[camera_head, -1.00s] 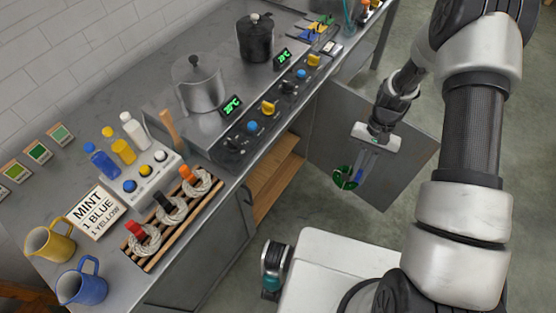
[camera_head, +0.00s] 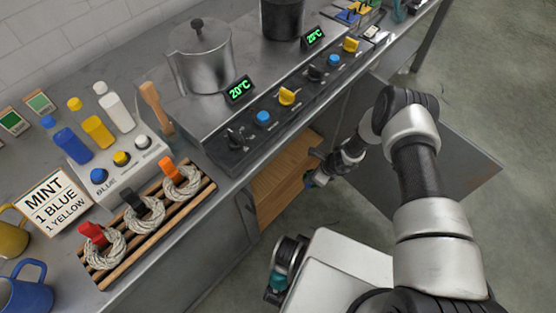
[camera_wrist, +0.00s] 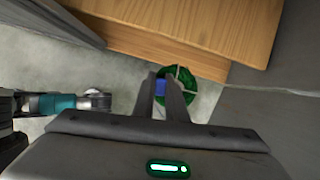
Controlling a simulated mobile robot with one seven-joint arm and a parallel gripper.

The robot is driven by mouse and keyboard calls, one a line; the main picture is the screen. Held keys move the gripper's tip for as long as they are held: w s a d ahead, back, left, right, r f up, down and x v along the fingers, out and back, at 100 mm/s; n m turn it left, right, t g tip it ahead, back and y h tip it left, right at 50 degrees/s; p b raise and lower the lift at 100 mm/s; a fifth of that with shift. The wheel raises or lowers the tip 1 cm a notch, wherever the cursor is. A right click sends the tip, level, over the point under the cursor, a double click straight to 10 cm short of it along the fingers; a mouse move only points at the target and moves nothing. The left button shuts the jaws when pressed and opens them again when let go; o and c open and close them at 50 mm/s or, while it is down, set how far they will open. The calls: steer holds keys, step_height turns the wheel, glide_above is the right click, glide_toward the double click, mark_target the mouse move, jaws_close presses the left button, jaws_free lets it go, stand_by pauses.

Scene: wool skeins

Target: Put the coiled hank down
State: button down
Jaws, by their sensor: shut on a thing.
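My gripper (camera_wrist: 168,90) is shut on a blue tag (camera_wrist: 160,87) of a dark green coiled hank (camera_wrist: 185,82) with pale bands, in the wrist view. The hank sits at the fingertips, and the fingers cover part of it. In the head view my gripper (camera_head: 318,168) is small and partly hidden by my arm, at the mouth of an open cabinet. The cabinet's wooden shelf (camera_head: 285,180) shows there, and its wood (camera_wrist: 190,35) fills the top of the wrist view. I cannot tell whether the hank touches the wood.
On the counter, a slatted rack (camera_head: 160,228) holds three pale hanks with red, black and orange tags. A steel pot (camera_head: 203,60), bottles and a mint sign (camera_head: 55,203) stand nearby.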

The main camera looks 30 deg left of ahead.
steer(key=f, duration=0.1)
steer(key=f+m, duration=0.1)
steer(key=f, duration=0.1)
steer(key=shift+s+f+m+b, duration=0.1)
steer(key=shift+s+m+b, duration=0.2)
steer(key=shift+s, duration=0.05)
steer(key=shift+w+a+f+t, duration=0.1)
steer(key=shift+w+a+t, duration=0.05)
steer(key=shift+w+t, duration=0.15)
steer(key=b, duration=0.8)
glide_above(275, 168)
steer(key=shift+w+f+b, duration=0.1)
steer(key=shift+f+b, duration=0.75)
steer(key=shift+f, duration=0.85)
steer(key=shift+f, duration=0.15)
steer(key=c, duration=1.8)
jaws_free()
steer(key=shift+o, duration=0.2)
